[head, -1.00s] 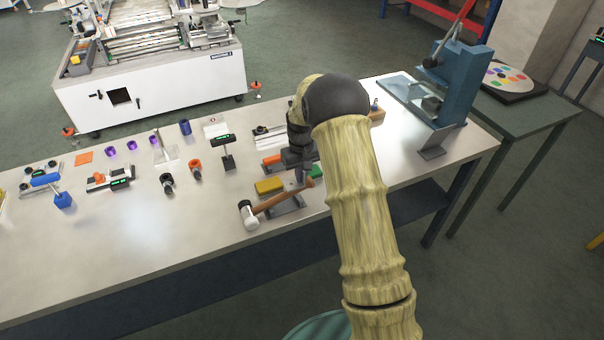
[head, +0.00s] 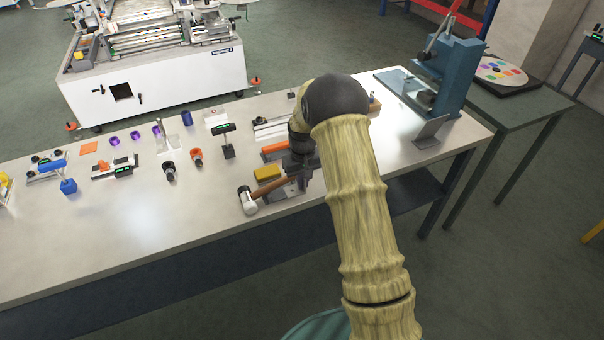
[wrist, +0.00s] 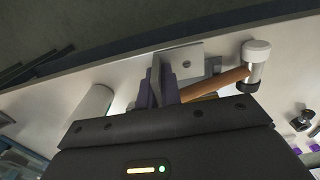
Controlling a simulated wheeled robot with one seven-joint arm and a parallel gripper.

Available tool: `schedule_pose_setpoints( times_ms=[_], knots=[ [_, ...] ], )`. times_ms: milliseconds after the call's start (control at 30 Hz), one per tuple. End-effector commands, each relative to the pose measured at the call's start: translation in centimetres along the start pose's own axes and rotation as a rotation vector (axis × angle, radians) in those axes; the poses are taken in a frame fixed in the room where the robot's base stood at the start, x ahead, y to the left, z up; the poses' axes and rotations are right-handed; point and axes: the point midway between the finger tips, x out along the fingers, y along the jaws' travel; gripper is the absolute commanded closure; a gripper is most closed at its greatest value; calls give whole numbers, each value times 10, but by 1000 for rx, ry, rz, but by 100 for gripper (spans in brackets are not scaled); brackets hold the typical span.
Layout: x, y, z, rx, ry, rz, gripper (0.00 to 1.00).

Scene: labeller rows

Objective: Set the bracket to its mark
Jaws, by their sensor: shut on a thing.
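My gripper (head: 302,180) is over the bench's front part, right of the mallet head, partly hidden by my arm. In the wrist view its purple fingers (wrist: 160,88) are shut on a grey angled bracket (wrist: 185,62) with a small hole in one face. In the head view the bracket is mostly hidden by the gripper. A mallet (head: 248,203) with a white head and brown handle lies close by; its handle reaches towards the gripper. A flat grey plate (head: 283,194) lies by the handle. I cannot make out the bracket's mark.
A yellow block (head: 267,173) and an orange-topped piece (head: 275,147) lie just behind the mallet. A grey slanted stand (head: 431,132) and a blue press (head: 450,75) stand to the right. Several small parts line the left. The bench's (head: 130,240) front left is clear.

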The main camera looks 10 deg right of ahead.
Motion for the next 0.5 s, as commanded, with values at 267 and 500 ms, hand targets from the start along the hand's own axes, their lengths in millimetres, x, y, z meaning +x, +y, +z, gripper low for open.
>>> schedule_pose_setpoints(
  times_ms=[267, 500],
  knots=[
    [37, -3, 29, 48, -4, -4, 100],
    [84, -13, 77, 115, -8, -4, 100]
  ],
)
